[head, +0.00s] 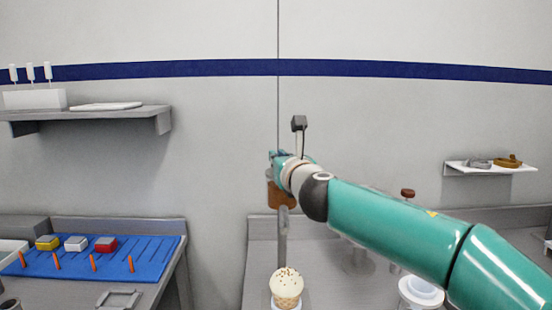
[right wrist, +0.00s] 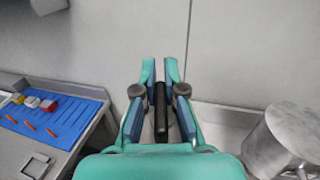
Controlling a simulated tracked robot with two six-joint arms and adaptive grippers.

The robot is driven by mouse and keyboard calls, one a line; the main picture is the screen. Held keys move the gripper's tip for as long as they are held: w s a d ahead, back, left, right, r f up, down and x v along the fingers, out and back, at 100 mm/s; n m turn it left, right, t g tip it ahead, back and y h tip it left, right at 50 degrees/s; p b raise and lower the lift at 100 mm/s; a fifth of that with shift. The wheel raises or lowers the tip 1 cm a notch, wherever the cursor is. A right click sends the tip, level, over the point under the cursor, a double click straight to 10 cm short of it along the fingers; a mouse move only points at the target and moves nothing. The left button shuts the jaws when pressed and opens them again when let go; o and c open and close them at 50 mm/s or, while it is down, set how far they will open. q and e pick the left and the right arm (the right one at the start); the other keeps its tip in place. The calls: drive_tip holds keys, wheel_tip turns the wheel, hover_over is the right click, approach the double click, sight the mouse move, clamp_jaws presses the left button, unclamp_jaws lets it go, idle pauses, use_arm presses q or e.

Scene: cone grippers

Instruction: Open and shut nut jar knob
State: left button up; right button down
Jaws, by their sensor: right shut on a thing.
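The nut jar (head: 282,197) is a brown-filled container on a grey stand, partly hidden behind my right gripper in the head view. A grey upright part (head: 283,235) runs down below it. My right gripper (head: 277,155) is at the top of the jar. In the right wrist view, my right gripper (right wrist: 160,72) has its fingers on either side of a dark upright knob (right wrist: 160,108) and is shut on it. How the knob joins the jar is hidden. My left gripper is not in view.
An ice cream cone (head: 286,285) stands upright below the jar. A blue tray (head: 150,262) with coloured blocks is at the left. A white tub (head: 420,292) and a brown-topped stand (head: 407,193) are near my right arm. Shelves (head: 150,112) are on the wall.

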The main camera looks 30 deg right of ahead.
drive_tip(key=shift+d+m+h, duration=0.1)
drive_tip(key=shift+m+h, duration=0.3)
drive_tip(key=shift+h, duration=0.2)
drive_tip(key=c, duration=1.2)
unclamp_jaws()
drive_tip(key=shift+c, duration=0.2)
drive_tip(key=v, duration=1.2)
drive_tip(key=shift+r, duration=0.15)
